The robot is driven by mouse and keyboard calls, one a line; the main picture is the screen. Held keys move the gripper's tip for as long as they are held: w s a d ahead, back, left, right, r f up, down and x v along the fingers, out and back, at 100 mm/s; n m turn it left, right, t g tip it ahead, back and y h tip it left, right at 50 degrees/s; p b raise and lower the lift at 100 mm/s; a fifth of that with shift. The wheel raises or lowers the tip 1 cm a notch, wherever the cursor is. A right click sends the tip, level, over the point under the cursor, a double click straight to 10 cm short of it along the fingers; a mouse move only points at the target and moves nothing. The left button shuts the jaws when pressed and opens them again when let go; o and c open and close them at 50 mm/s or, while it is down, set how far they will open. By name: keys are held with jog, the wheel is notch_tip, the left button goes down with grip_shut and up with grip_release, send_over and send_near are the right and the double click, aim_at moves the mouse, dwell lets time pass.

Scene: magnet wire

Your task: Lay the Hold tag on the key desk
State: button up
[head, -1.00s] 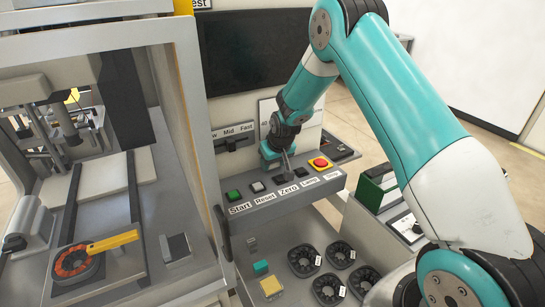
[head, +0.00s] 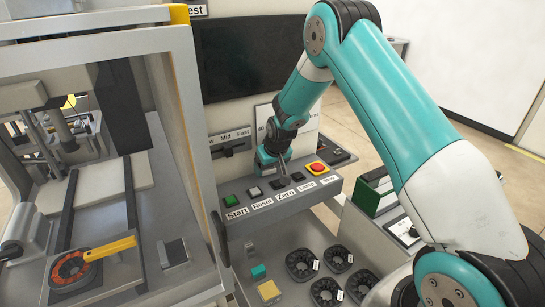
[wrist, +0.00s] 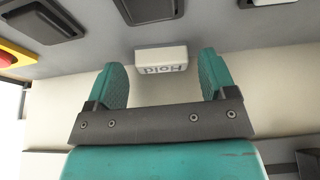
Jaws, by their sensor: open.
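The Hold tag (wrist: 162,60) is a small white block with dark lettering, upside down in the wrist view. It sits by the pale wall behind the desk's black keys; I cannot tell whether it touches the desk. In the head view it is hidden behind my gripper. The key desk (head: 262,214) is a grey panel with a row of keys and labels. My gripper (wrist: 163,82) is open, its teal fingers spread to either side of the tag in the picture and nothing held between them. In the head view my gripper (head: 276,166) is above the desk's rear edge.
On the desk are a green key (head: 231,201), a pale key (head: 255,191), black keys and a red stop button (head: 317,167) on yellow. A slider panel (head: 231,146) stands behind. Several black spools (head: 303,264) lie below. A framed machine (head: 182,120) stands at left.

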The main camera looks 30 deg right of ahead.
jog(key=b+v, duration=0.4)
jog(key=v, duration=0.7)
jog(key=s+a+r+n+g+y, duration=0.1)
jog(key=s+a+r+n, duration=0.1)
jog(key=s+a+r, duration=0.35)
jog(key=s+a+r+n+y, duration=0.1)
jog(key=s+a+r+y, duration=0.1)
jog(key=s+a, duration=0.6)
jog(key=s+a+r+n+g, duration=0.1)
jog(key=s+a+n, duration=0.1)
jog(key=s, duration=0.8)
jog(key=s+a+r+n+g+y, duration=0.1)
jog(key=s+a+n+g, duration=0.1)
jog(key=s, duration=0.8)
jog(key=shift+s+a+r, duration=0.15)
jog(key=shift+s+a, duration=0.25)
jog(key=shift+a, duration=0.4)
jog(key=shift+c, duration=0.2)
